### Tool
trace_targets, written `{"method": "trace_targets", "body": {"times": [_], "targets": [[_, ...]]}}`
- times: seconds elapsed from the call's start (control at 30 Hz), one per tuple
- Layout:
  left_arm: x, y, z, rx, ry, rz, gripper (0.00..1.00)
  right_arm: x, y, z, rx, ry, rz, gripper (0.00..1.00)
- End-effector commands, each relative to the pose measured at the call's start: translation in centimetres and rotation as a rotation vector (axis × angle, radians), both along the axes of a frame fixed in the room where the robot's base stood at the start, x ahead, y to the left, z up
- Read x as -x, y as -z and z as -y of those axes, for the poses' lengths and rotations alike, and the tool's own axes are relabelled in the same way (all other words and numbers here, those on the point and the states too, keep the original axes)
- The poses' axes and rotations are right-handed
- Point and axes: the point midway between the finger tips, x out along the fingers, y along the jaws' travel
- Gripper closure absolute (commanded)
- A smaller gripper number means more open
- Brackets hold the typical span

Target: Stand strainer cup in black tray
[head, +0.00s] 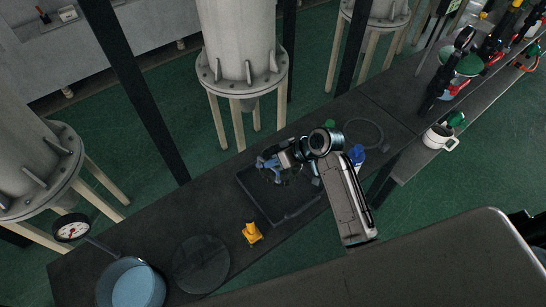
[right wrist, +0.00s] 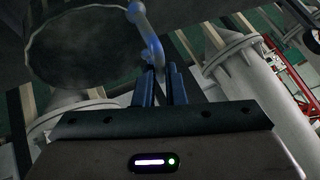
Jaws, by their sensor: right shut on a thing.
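My right gripper (head: 272,162) is over the back left part of the black tray (head: 262,212) in the head view. In the right wrist view its fingers (right wrist: 160,86) are shut on a curved blue-grey handle, which I take to be part of the strainer cup (right wrist: 148,32). A large dark round face (right wrist: 85,45) shows behind the handle; I cannot tell whether it belongs to the cup. In the head view the cup is small and partly hidden by the gripper. Whether it touches the tray is unclear. My left gripper is not in view.
On the dark bench stand a yellow object (head: 252,233), a dark round disc (head: 201,264), a blue bowl (head: 132,285) and a blue bottle (head: 357,154). A thin hose loop (head: 365,121) lies behind the tray. Large flanged tanks (head: 238,45) stand beyond.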

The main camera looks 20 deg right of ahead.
Motion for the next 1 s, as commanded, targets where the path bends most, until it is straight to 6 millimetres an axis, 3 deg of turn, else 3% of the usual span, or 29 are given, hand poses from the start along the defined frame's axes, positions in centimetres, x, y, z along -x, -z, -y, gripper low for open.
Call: {"method": "trace_targets", "body": {"times": [0.6,1.0], "targets": [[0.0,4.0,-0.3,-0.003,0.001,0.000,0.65,0.0,7.7,-0.1,-0.002,0.001,0.000,1.00],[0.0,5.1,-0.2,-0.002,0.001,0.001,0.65,-0.1,10.3,-0.1,-0.001,0.001,0.002,1.00]]}}
